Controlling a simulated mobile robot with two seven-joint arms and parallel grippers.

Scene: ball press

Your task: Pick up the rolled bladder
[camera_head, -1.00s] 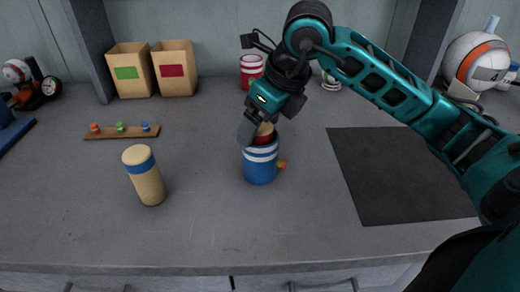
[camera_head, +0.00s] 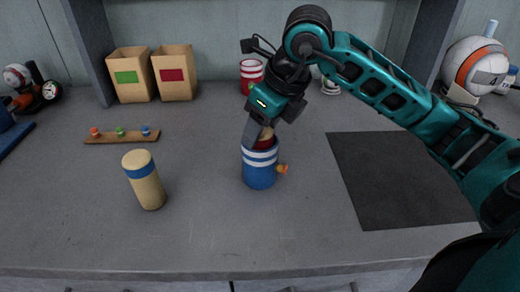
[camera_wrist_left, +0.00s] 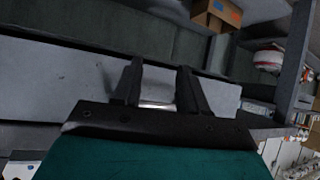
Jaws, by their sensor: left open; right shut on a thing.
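A second tan roll with a blue band (camera_head: 147,185) stands on the counter to the left of the cup, apart from the gripper. My left gripper (camera_wrist_left: 158,88) shows only in the left wrist view, open and empty.
A small orange piece (camera_head: 282,169) is at the cup's right side. A strip with coloured pegs (camera_head: 122,136) lies at the left. Two tan boxes (camera_head: 134,82) and a red-and-white container (camera_head: 251,72) stand behind. A dark mat (camera_head: 395,180) lies at the right.

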